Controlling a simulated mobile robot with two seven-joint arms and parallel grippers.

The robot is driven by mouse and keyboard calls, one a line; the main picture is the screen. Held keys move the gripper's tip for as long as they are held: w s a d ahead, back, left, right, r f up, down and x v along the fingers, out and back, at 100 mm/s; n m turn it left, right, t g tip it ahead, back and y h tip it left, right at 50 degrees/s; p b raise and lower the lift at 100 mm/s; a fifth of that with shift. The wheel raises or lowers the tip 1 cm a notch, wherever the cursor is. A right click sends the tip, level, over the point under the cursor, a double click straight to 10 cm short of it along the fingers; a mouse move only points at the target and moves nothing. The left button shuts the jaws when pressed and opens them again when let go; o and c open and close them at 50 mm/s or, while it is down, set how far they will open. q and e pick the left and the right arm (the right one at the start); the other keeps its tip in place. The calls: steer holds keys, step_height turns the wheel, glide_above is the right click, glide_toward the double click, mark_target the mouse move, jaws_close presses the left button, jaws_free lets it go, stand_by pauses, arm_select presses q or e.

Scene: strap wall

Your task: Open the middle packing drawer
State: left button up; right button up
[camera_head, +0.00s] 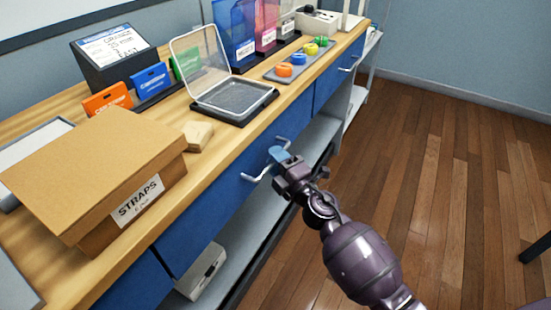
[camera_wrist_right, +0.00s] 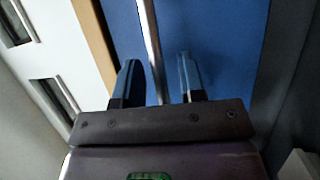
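The middle packing drawer (camera_head: 225,203) has a blue front under the wooden worktop and looks shut, flush with its neighbours. Its pale bar handle (camera_head: 256,177) is partly hidden by my right gripper (camera_head: 279,155), which is at the handle. In the right wrist view, the handle bar (camera_wrist_right: 151,42) runs between the two blue-tipped fingers of the right gripper (camera_wrist_right: 159,75). The fingers are apart, with gaps visible on both sides of the bar. The blue drawer front (camera_wrist_right: 225,45) lies behind. My left gripper is not in view.
The worktop holds a cardboard straps box (camera_head: 95,170), a clear-lidded case (camera_head: 230,98), a wooden block (camera_head: 197,135) and a tray of coloured rolls (camera_head: 300,62). Another blue drawer (camera_head: 335,80) is to the right, a grey shelf (camera_head: 245,240) below. The wooden floor (camera_head: 450,170) is mostly clear.

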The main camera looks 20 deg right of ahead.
steer(key=shift+w, duration=0.15)
jaws_close()
stand_by(0.4)
steer(key=s+d, duration=0.9)
steer(key=s, duration=0.3)
steer(key=s+d+p, duration=0.1)
steer(key=s+d, duration=0.8)
steer(key=s, duration=0.3)
steer(key=shift+d+p, duration=0.3)
steer(key=shift+d, duration=0.1)
jaws_free()
